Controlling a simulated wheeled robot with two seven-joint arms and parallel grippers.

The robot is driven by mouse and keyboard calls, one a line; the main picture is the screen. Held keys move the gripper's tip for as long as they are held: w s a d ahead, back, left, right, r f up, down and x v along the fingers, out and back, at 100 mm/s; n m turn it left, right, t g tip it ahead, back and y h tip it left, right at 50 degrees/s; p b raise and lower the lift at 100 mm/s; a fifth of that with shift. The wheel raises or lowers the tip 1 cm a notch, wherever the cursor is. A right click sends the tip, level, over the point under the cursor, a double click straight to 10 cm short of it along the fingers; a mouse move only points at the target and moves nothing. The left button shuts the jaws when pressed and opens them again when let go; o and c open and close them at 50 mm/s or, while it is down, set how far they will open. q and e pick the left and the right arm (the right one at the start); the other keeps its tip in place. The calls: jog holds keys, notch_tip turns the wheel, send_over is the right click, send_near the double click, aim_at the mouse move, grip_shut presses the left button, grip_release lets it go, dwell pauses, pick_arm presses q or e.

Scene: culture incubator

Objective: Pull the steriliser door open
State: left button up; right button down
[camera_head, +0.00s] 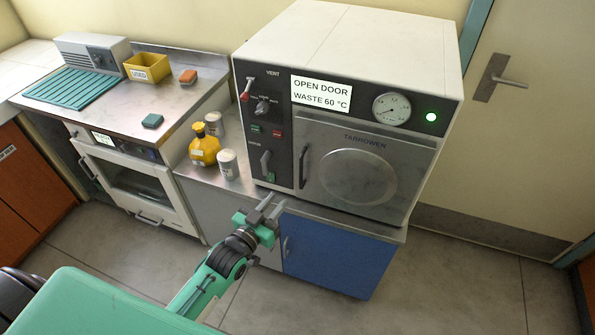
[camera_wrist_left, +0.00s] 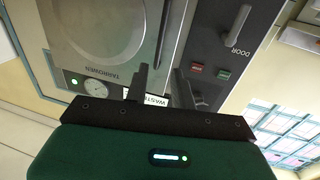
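The steriliser (camera_head: 345,50) is a large white box with a dark control panel and a grey metal door (camera_head: 365,170), which is shut. The door's dark vertical handle (camera_head: 303,167) is on its left edge; the door also shows in the left wrist view (camera_wrist_left: 100,30). A grey lever (camera_head: 265,163) sits on the panel, left of the handle; it also shows in the left wrist view (camera_wrist_left: 238,25), under the word DOOR. The display (camera_head: 321,93) reads "OPEN DOOR WASTE 60 °C". My left gripper (camera_head: 272,206) is open and empty, below and left of the handle, apart from it.
A yellow bottle (camera_head: 204,150) and metal cans (camera_head: 228,164) stand on the counter left of the steriliser. A blue cabinet (camera_head: 335,258) is below. A smaller oven (camera_head: 135,180) stands at left. The floor in front is clear.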

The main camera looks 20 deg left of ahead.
aim_at(300, 173)
pick_arm(q)
jog(key=p+x, duration=0.3)
jog(key=x, duration=0.9)
jog(key=shift+w, duration=0.2)
jog(key=shift+w+d+f, duration=0.1)
jog(key=shift+w+d, duration=0.1)
jog(key=shift+w, duration=0.45)
grip_shut()
